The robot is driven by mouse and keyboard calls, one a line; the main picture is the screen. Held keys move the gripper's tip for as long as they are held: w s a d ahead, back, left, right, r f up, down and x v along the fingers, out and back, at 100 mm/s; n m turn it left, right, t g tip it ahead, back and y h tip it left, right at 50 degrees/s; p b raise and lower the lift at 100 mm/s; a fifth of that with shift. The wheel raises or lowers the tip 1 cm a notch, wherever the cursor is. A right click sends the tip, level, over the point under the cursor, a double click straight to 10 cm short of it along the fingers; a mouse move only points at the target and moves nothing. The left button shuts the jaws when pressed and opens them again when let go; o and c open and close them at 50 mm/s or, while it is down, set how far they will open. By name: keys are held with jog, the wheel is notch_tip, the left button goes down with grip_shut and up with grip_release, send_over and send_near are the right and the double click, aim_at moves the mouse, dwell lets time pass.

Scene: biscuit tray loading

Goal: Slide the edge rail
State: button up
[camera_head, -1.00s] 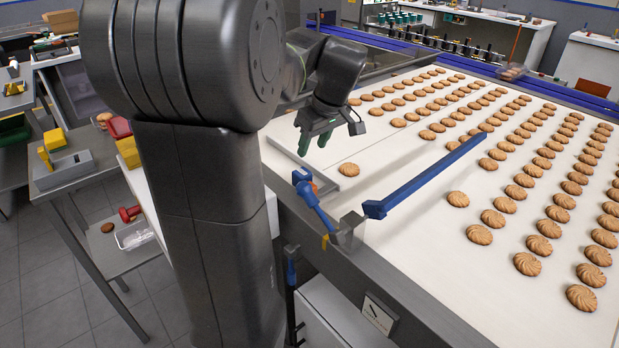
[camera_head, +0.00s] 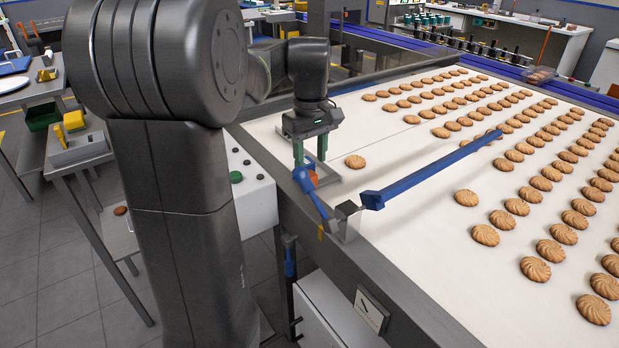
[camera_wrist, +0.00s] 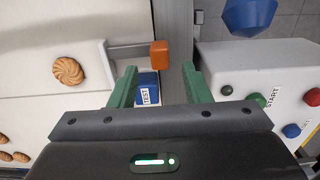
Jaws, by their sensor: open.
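A grey metal rail (camera_wrist: 125,52) with an orange grip block (camera_wrist: 160,54) lies at the belt's near edge; I take it to be the edge rail. In the head view, the rail (camera_head: 328,182) and part of the orange block (camera_head: 313,178) show beside the blue lever. My gripper (camera_head: 310,157) is open and empty, pointing down above the belt edge by the orange block. In the wrist view, the orange block appears just beyond and between the green fingertips (camera_wrist: 160,70). Contact is not visible.
A blue lever (camera_head: 308,184) stands close by, its blue knob in the wrist view (camera_wrist: 250,14). A blue bar (camera_head: 430,172) crosses the belt (camera_head: 400,235). One biscuit (camera_head: 355,161) lies near the rail. A blue labelled block (camera_wrist: 148,90) and a button box (camera_wrist: 235,65) are near.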

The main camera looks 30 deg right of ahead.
aim_at(310, 173)
notch_tip(310, 173, down, 6)
jog(key=shift+r+b, duration=0.15)
jog(key=shift+b, duration=0.15)
grip_shut()
